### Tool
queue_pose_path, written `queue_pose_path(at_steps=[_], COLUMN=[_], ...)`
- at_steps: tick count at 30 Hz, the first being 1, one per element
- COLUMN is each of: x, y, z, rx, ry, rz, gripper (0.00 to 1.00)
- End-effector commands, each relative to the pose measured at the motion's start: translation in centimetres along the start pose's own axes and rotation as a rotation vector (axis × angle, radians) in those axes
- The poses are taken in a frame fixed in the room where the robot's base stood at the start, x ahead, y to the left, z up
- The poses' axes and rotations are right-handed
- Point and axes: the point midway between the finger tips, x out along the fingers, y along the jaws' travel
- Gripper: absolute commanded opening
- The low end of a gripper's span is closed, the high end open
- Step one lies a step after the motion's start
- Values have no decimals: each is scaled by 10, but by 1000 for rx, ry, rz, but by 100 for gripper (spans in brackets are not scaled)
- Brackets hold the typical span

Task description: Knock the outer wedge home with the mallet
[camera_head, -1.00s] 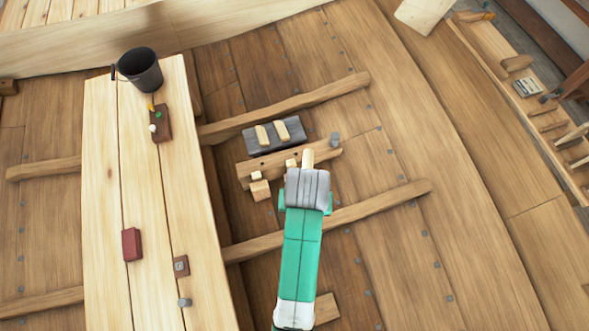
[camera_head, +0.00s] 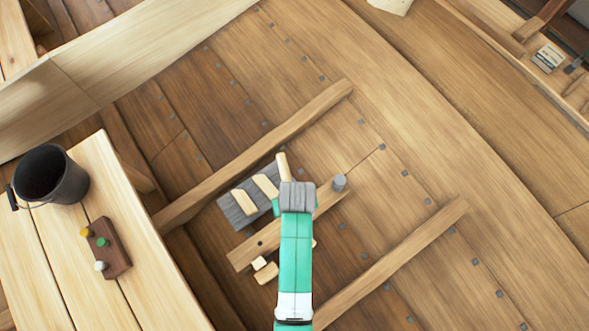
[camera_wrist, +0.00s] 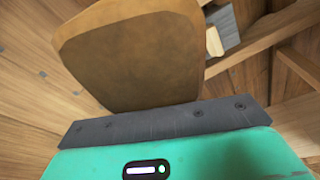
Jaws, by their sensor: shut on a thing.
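My gripper (camera_head: 297,205) is over the right part of a wooden bar and hides part of it. It is shut on the mallet, a brown wooden block with rounded corners (camera_wrist: 130,55) that fills the upper middle of the wrist view. A pale wooden end (camera_head: 282,166) sticks out beyond my gripper in the head view. A small pale block (camera_head: 259,263), perhaps a wedge, sits at the bar's near edge; I cannot tell which wedge is the outer one.
A grey slab (camera_head: 235,214) with two pale wedge-like pieces lies behind the bar. Raised ribs (camera_head: 255,155) cross the planked hull. At left a bench (camera_head: 150,285) carries a dark bucket (camera_head: 50,173) and a small rack with coloured knobs (camera_head: 112,250). Open planking lies to the right.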

Motion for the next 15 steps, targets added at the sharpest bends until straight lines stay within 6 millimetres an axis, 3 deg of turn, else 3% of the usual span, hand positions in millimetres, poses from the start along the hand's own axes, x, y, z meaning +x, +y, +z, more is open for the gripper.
queue_pose_path(at_steps=[8, 15], x=[8, 38], y=[-1, 0], z=[2, 7], rx=[-6, -6], ry=[1, 2], rz=[-1, -1], gripper=[0, 0])
